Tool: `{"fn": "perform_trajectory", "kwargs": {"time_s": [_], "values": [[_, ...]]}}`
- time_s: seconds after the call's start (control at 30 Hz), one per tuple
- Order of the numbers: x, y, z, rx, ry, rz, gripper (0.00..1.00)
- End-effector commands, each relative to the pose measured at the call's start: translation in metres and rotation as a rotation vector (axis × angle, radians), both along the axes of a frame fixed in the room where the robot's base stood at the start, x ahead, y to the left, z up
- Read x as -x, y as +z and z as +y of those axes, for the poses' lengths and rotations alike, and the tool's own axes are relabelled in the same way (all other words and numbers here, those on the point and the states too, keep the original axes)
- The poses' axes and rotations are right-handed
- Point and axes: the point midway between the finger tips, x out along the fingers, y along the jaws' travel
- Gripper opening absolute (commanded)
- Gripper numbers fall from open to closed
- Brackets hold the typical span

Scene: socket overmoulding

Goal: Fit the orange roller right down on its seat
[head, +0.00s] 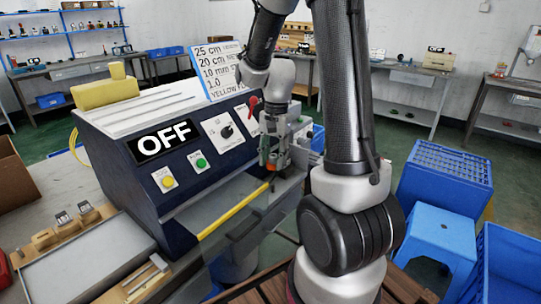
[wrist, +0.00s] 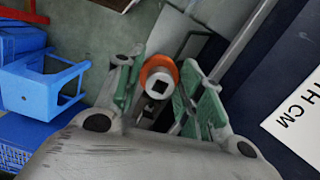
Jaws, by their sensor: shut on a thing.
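My gripper (wrist: 158,100) has green-padded fingers, and they are shut on the orange roller (wrist: 158,66). In the wrist view the roller is seen end-on: an orange ring around a pale core with a dark square hole. In the head view my gripper (head: 273,160) is at the right end of the dark blue machine (head: 150,190), and a small bit of orange shows at its fingers. The seat cannot be made out in either view, and I cannot tell whether the roller touches anything below it.
The machine's front has an OFF display (head: 163,141), a yellow button, a green button and a dial. A yellow bar (head: 232,212) runs along its front edge. A blue stool (head: 437,240) and blue crates (head: 445,175) stand at the right. A grey tray (head: 85,262) lies front left.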

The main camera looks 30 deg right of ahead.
Motion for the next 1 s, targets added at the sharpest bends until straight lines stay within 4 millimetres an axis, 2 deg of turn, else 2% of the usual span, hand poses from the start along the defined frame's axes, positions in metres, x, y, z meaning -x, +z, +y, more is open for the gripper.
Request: {"fn": "perform_trajectory", "kwargs": {"time_s": [0.27,0.7,1.0], "values": [[0.0,-0.005,0.001,-0.001,0.0,0.002,0.14],[0.0,-0.046,0.0,-0.001,0.0,0.003,0.14],[0.0,-0.059,0.0,-0.001,0.001,0.0,0.14]]}}
